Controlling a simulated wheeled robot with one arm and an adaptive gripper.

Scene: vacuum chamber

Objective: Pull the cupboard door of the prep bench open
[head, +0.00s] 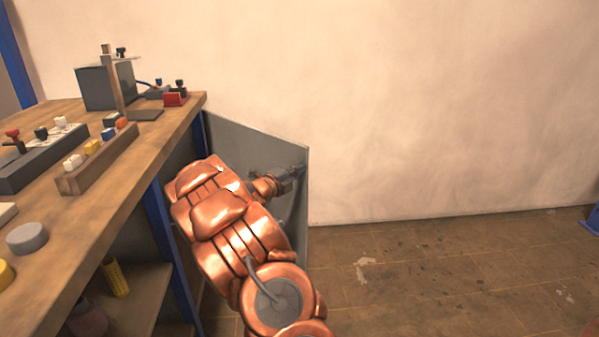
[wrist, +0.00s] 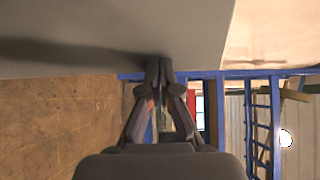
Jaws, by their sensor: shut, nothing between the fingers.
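The cupboard door is a flat grey panel (head: 255,138) at the far end of the prep bench (head: 110,210). It stands swung out from the blue bench post, and the cupboard's shelf shows beside it. My gripper (head: 293,174) is at the face of the door turned towards the head camera, near its outer edge. In the wrist view my gripper (wrist: 158,72) has its fingers together, with nothing between them. The door (wrist: 110,35) fills the top left there, close to the fingertips; I cannot tell whether they touch. My arm hides much of the door, and no handle is clearly visible.
On the bench top are a dark grey box (head: 105,85), a wooden block rack (head: 95,160) and a grey round lid (head: 27,238). A yellow cylinder (head: 115,277) stands on the shelf below. The brown floor (head: 440,270) to the right is clear up to the pale wall.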

